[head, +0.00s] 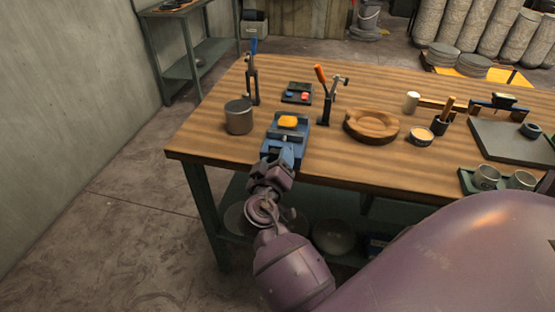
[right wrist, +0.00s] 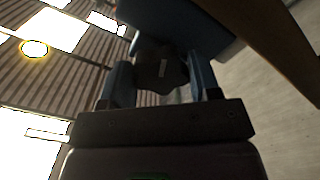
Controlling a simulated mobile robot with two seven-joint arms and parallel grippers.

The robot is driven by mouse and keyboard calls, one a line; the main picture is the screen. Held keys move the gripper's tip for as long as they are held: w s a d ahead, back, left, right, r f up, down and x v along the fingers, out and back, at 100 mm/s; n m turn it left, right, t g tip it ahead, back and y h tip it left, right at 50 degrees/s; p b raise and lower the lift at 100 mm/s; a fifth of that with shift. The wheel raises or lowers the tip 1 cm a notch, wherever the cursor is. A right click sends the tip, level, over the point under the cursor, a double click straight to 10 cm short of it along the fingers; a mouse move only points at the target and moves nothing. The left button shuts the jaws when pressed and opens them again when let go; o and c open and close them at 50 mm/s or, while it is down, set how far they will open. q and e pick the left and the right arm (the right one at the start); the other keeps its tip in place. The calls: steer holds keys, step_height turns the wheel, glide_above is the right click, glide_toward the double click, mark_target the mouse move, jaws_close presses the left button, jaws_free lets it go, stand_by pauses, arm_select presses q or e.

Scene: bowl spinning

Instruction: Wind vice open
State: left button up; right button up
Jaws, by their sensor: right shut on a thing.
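The blue vice (head: 275,148) sits at the front edge of the wooden workbench, with an orange-yellow piece (head: 288,121) at its jaws. My right gripper (head: 281,163) is at the near end of the vice, in front of the bench edge. In the right wrist view its two blue fingers (right wrist: 163,78) are shut on a dark lobed knob (right wrist: 158,68) below the blue vice body (right wrist: 180,18). The knob is hidden by my gripper in the head view. My left gripper is in neither view.
A grey metal cup (head: 238,118) stands just left of the vice. An orange-handled clamp (head: 326,98), a small dark tray (head: 290,98) and a wooden bowl (head: 371,127) stand behind and right. The bench's front edge (head: 350,183) is close to my gripper.

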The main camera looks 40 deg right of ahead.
arm_select(q)
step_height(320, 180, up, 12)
steer(key=p, duration=1.3)
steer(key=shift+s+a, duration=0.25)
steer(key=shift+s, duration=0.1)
arm_select(e)
steer(key=n, duration=3.1)
steer(key=shift+r, duration=0.1)
